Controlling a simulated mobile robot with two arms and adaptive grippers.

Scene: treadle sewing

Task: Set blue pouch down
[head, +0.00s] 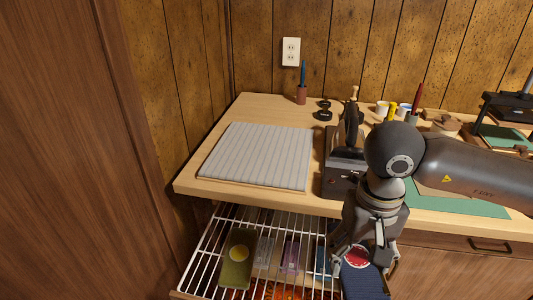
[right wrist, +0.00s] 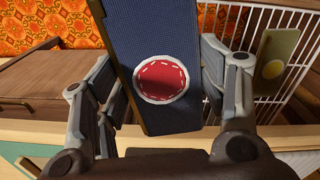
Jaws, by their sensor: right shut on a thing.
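The blue pouch (head: 364,283) is dark blue with a red round patch edged in white. My right gripper (head: 360,256) points down and is shut on it, below the front edge of the table. In the right wrist view the blue pouch (right wrist: 165,45) stands between the two fingers, its red patch facing the camera. The pouch is beside or over the right end of the white wire rack (head: 212,236); I cannot tell whether it touches the rack. Its lower end is cut off in the head view. My left gripper is not in view.
On the rack lie a green pouch with a yellow patch (head: 237,258), a purple item (head: 290,257) and a clear one. Above is the wooden tabletop (head: 258,104) with a grey ribbed mat (head: 259,157) and a dark machine (head: 345,165). A wooden panel stands left.

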